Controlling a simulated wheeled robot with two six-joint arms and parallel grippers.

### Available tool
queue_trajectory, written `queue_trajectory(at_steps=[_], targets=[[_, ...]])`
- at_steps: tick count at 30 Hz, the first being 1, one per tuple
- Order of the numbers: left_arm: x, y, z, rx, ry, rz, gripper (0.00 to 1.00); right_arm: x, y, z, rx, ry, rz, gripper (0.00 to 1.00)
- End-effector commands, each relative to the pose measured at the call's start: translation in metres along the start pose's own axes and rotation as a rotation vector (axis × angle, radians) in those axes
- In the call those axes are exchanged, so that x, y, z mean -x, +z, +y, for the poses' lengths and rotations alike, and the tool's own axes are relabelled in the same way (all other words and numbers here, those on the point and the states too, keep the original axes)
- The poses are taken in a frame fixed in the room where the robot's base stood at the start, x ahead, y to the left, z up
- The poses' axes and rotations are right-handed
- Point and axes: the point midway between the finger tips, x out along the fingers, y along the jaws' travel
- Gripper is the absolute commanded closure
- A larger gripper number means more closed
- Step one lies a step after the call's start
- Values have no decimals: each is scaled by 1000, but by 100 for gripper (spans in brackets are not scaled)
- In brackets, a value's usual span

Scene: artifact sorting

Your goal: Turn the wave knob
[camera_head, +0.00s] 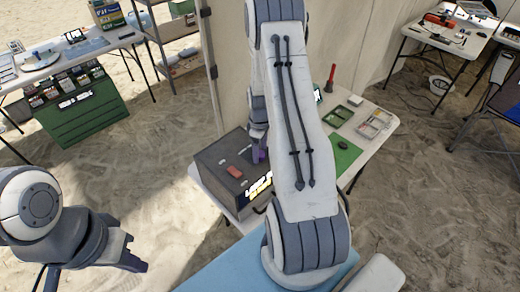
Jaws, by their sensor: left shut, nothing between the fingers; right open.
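A dark grey box-shaped device (222,168) stands on a white table in the middle of the view, with a red part (234,171) on its top and a lit panel (260,186) on its front side. I cannot make out the wave knob; my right arm covers part of the device. My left gripper (138,260) is shut and empty at the lower left, well away from the device.
On the white table (376,112), right of my arm, lie a green mat (343,156), a tray (375,123) and a red-topped tool (331,78). A table with a green crate (82,118) is at left. Another table (447,33) stands at upper right. Sandy floor lies between.

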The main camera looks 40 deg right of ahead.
Motion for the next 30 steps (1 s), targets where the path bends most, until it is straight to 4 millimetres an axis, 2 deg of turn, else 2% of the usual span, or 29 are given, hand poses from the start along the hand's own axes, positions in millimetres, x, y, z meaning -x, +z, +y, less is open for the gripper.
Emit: queue_trajectory(at_steps=[6,13,19,30], targets=[[4,0,0,-1,0,0,100,-11,0,0,0,1,0,24],[3,0,0,-1,0,0,100,-12,0,0,-1,1,1,24],[3,0,0,0,0,0,100,-12,0,0,-1,1,0,100],[0,0,0,0,0,0,100,-12,0,0,-51,1,1,100]])
